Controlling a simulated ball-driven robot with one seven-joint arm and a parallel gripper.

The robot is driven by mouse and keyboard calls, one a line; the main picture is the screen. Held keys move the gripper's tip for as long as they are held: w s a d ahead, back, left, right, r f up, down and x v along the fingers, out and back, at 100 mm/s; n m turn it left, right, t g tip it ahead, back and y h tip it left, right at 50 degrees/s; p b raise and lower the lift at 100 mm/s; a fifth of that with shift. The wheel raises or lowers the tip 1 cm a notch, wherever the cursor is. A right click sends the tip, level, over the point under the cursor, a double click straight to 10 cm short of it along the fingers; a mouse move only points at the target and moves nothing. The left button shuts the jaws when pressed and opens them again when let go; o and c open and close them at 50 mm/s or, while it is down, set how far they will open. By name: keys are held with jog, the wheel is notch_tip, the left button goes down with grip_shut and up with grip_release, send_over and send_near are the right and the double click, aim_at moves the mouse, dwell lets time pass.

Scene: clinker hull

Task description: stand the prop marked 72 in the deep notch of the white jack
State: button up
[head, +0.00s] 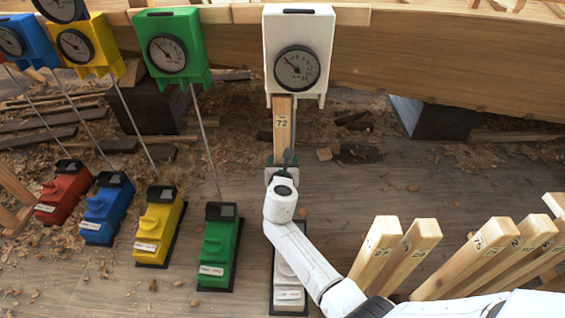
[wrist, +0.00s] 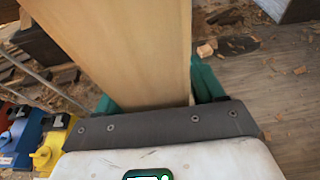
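The prop marked 72 (head: 282,122) is a pale wooden post, standing roughly upright in the head view. Its top is at the lower edge of the white gauge housing (head: 275,35); I cannot tell whether they touch. My gripper (head: 281,158) is on the prop's lower part. In the wrist view the teal fingers of my gripper (wrist: 158,95) lie on both sides of the prop (wrist: 125,45), shut on it. The white jack (head: 289,295) stands on the floor below, mostly covered by my arm. Its deep notch and the prop's foot are hidden.
Red (head: 64,192), blue (head: 107,208), yellow (head: 159,226) and green (head: 219,247) jacks stand to the left, with thin rods rising to gauges. Several spare props (head: 478,258) lean at the lower right. A plank hull (head: 430,65) crosses above. Dark blocks (head: 440,119) and shavings lie behind.

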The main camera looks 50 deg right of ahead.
jog(key=shift+o, duration=1.1)
jog(key=shift+s+f, duration=0.1)
jog(key=shift+f, duration=0.05)
jog(key=shift+a, duration=0.1)
jog(key=p+v, duration=0.4)
jog(key=v, duration=0.6)
jog(key=shift+s+a+r, duration=0.15)
jog(key=shift+a+r, duration=0.05)
jog(key=shift+r, duration=0.05)
jog(key=shift+s+a, duration=0.1)
jog(key=s+a+p, duration=0.1)
jog(key=a, duration=0.1)
jog(key=s+a, duration=0.1)
jog(key=s, duration=0.1)
jog(key=shift+a+p, duration=0.35)
jog(key=shift+p, duration=0.05)
